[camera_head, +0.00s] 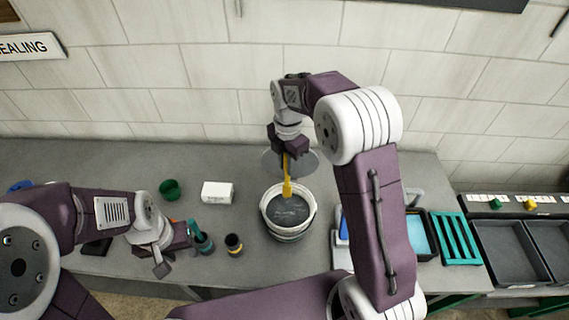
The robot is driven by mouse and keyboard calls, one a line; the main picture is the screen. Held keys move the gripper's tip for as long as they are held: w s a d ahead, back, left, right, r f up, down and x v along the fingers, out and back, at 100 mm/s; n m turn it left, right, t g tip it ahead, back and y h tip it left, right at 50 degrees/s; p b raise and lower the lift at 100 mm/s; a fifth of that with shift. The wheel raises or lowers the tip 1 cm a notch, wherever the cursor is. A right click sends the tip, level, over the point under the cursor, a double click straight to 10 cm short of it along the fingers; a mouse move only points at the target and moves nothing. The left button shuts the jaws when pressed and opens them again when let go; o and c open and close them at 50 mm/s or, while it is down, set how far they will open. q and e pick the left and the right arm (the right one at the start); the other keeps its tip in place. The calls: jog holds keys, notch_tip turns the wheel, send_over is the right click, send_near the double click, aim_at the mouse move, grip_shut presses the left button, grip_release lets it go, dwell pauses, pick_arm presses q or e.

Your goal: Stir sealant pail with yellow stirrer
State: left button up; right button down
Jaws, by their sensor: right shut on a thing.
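The white sealant pail (271,207) stands on the grey table near the middle, with dark grey sealant (289,211) inside. My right gripper (287,152) is above the pail's back rim, shut on the yellow stirrer (287,177). The stirrer points down and its lower end is over or in the sealant; I cannot tell how deep. My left gripper (176,251) is low over the table's front left, apart from the pail. Its fingers are spread and nothing shows between them.
A round grey lid (304,163) lies behind the pail. A white box (217,193), a green ring-like item (170,189) and a small dark jar with a yellow band (233,244) stand left of it. Grey bins (503,250) and a green rack (456,238) are at the right.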

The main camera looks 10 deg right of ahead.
jog(key=b, duration=0.3)
send_over(288, 196)
jog(key=f, duration=0.4)
jog(key=shift+w+d, duration=0.25)
jog(key=shift+d, duration=0.1)
jog(key=shift+a+f+b, duration=0.3)
jog(key=shift+f+b, duration=0.3)
jog(key=shift+f, duration=0.15)
jog(key=f, duration=0.1)
jog(key=f+b, duration=0.2)
jog(key=shift+d+f, duration=0.15)
jog(key=shift+d, duration=0.1)
jog(key=f+b, duration=0.2)
jog(key=f, duration=0.1)
jog(key=shift+a+f, duration=0.1)
jog(key=shift+a, duration=0.1)
jog(key=shift+d+f+b, duration=0.1)
jog(key=shift+f+b, duration=0.3)
jog(key=shift+f, duration=0.4)
jog(key=shift+r, duration=0.1)
